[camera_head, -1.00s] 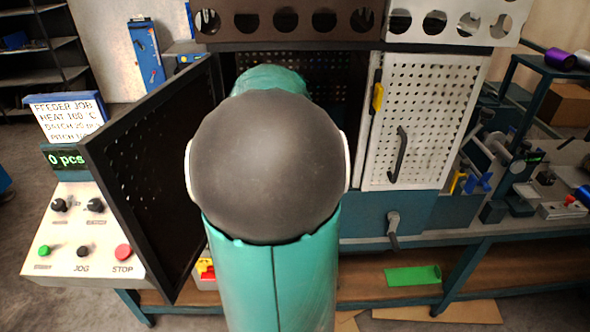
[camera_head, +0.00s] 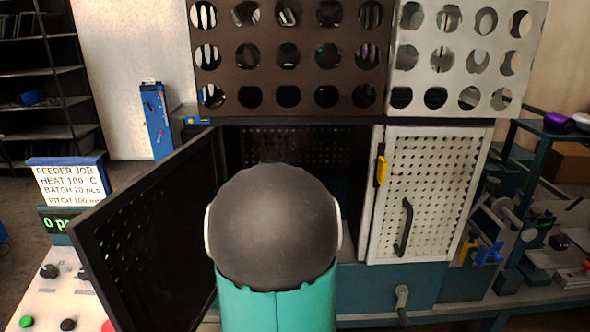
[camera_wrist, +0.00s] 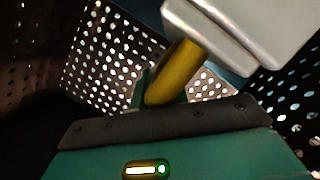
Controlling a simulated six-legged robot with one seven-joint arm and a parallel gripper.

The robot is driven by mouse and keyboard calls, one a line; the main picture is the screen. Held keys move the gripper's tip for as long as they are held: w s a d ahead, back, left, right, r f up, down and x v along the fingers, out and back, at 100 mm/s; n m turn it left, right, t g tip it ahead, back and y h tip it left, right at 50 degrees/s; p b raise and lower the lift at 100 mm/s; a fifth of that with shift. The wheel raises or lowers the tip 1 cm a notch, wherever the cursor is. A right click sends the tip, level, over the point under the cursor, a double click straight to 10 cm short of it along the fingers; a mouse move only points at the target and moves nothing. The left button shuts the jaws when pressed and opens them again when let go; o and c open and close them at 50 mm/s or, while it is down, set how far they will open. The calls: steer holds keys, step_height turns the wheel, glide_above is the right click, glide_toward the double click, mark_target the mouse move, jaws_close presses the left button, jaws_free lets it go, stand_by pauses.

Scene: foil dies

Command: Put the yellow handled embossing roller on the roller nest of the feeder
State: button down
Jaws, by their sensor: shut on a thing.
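In the wrist view, the embossing roller's yellow handle (camera_wrist: 176,72) rises slantwise from my gripper (camera_wrist: 158,100), which is shut on it. A pale metal block-shaped part (camera_wrist: 240,30) sits at the handle's upper end. The gripper's fingers are mostly hidden behind its dark front bar. In the head view, my arm's dark joint hides the gripper and roller. The feeder (camera_head: 450,285) is a teal cabinet. Its dark perforated left door (camera_head: 150,220) stands open and its pale right door (camera_head: 425,190) is in place. I cannot make out the roller nest.
Perforated walls surround the gripper in the wrist view. Brown and white panels with round holes stand above the feeder opening. A control panel (camera_head: 70,290) with a job sign (camera_head: 72,180) stands at left. A cluttered bench (camera_head: 545,270) is at right. A crank (camera_head: 402,300) sticks out at the front.

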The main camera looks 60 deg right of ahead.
steer(key=shift+f, duration=4.55)
steer(key=c, duration=1.4)
jaws_free()
steer(key=shift+a+f, duration=0.1)
steer(key=shift+f, duration=0.05)
steer(key=shift+o, duration=0.2)
steer(key=shift+r, duration=0.2)
steer(key=v, duration=1.2)
steer(key=shift+f, duration=0.1)
